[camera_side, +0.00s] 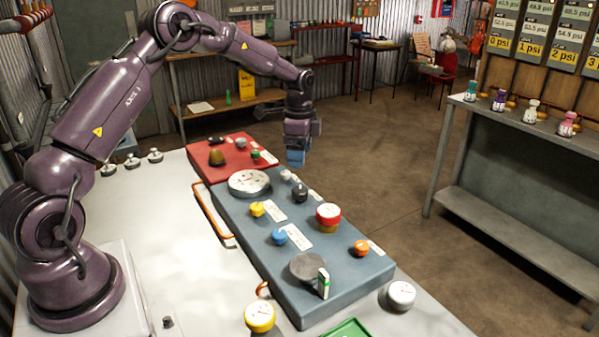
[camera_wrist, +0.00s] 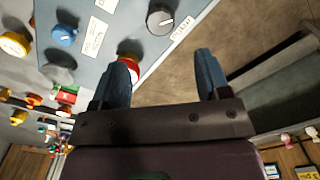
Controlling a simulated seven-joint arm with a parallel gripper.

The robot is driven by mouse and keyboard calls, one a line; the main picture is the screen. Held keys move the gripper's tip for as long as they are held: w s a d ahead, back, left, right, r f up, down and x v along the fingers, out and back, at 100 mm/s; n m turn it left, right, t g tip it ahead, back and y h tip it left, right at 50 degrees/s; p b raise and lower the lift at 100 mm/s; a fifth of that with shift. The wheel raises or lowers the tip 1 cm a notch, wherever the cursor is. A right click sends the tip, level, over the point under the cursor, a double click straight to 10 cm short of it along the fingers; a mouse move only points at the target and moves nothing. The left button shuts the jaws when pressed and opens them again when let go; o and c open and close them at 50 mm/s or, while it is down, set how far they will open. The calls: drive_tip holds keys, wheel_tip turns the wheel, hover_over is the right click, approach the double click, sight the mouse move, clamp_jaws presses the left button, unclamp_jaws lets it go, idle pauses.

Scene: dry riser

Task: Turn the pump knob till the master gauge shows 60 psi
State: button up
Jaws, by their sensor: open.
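On the blue-grey panel (camera_side: 235,215) sit a large white-faced dial (camera_side: 249,183), a yellow knob (camera_side: 257,209), a blue knob (camera_side: 279,236), a black knob (camera_side: 299,192), an orange knob (camera_side: 361,247) and a red-sided white-faced gauge (camera_side: 328,215). My gripper (camera_side: 296,157) hangs beyond the panel's far-right edge, touching no knob. In the wrist view its fingers (camera_wrist: 163,75) are apart and empty. That view also shows a dark knob (camera_wrist: 160,19) and a blue knob (camera_wrist: 64,34); one finger partly covers a red part.
A red panel (camera_side: 225,147) with small knobs adjoins the blue-grey one. A grey disc (camera_side: 306,267) and upright tag stand near its front. An orange handle (camera_side: 212,213) runs along the left. A bench (camera_side: 540,130) holds several coloured bottles beneath psi signs. Open floor lies between.

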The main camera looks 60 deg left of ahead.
wheel_tip(320, 180, up, 3)
drive_tip(key=shift+f, duration=0.15)
idle(0.3)
drive_tip(key=s+d+r+n+t, duration=0.2)
drive_tip(key=s+d+r, duration=0.3)
drive_tip(key=s, duration=0.4)
drive_tip(key=s+d+r+n+t, duration=0.1)
drive_tip(key=s+d+r+n, duration=0.3)
drive_tip(key=s+d, duration=0.3)
drive_tip(key=s+d+r+n+t, duration=0.2)
drive_tip(key=s+d+r, duration=0.4)
drive_tip(key=s, duration=0.6)
drive_tip(key=shift+s+r+n+t, duration=0.15)
drive_tip(key=shift+r+n+t, duration=0.15)
drive_tip(key=shift+n, duration=0.1)
